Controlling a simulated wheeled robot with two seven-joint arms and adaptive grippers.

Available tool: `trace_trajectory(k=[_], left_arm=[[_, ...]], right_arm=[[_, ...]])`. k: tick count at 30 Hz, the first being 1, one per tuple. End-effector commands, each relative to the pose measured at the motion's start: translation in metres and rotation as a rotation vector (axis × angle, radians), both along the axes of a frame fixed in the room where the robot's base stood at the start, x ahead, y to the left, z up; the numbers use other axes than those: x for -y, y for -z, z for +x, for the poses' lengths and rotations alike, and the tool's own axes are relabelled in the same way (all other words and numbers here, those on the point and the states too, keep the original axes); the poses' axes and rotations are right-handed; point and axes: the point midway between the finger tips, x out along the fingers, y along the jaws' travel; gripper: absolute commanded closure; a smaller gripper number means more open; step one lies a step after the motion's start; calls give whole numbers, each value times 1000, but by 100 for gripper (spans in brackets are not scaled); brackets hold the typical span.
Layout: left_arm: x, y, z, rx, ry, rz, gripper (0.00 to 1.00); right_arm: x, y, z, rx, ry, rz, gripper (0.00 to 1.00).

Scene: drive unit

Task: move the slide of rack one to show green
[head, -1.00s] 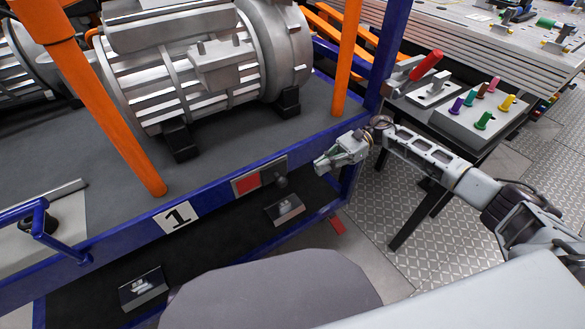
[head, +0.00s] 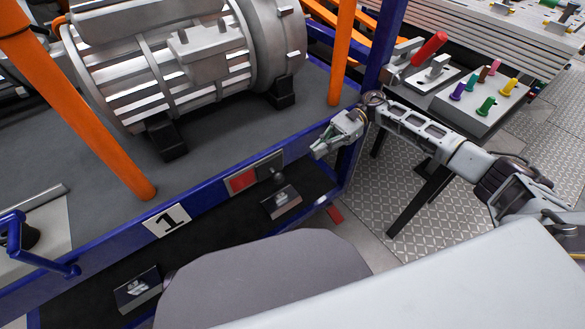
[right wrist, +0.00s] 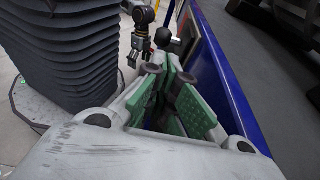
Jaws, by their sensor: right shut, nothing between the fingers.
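A dark knob (head: 278,176) sticks out below the plate. My right gripper (head: 318,151) is shut and empty, to the right of the knob and apart from it. In the right wrist view its green-padded fingers (right wrist: 172,98) point toward a black ball knob (right wrist: 162,37) beside the blue rail.
A grey motor (head: 165,65) stands on the rack deck between orange posts (head: 342,55). Small dark boxes (head: 281,201) sit on the lower shelf. A bench with a red-handled lever (head: 429,48) and coloured knobs (head: 485,107) stands at right. Metal flooring (head: 385,185) is open beside the rack.

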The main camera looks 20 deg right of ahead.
Motion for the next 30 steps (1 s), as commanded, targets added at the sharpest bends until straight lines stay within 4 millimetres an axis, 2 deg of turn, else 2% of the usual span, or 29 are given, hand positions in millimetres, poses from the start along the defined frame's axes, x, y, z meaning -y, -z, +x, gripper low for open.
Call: trace_trajectory(k=[11, 30], left_arm=[[0, 1, -1, -2, 0, 1, 16], [-1, 7, 0, 0, -1, 3, 16]], right_arm=[[-13, 3, -5, 0, -2, 0, 100], [-81, 23, -30, 0, -1, 0, 100]])
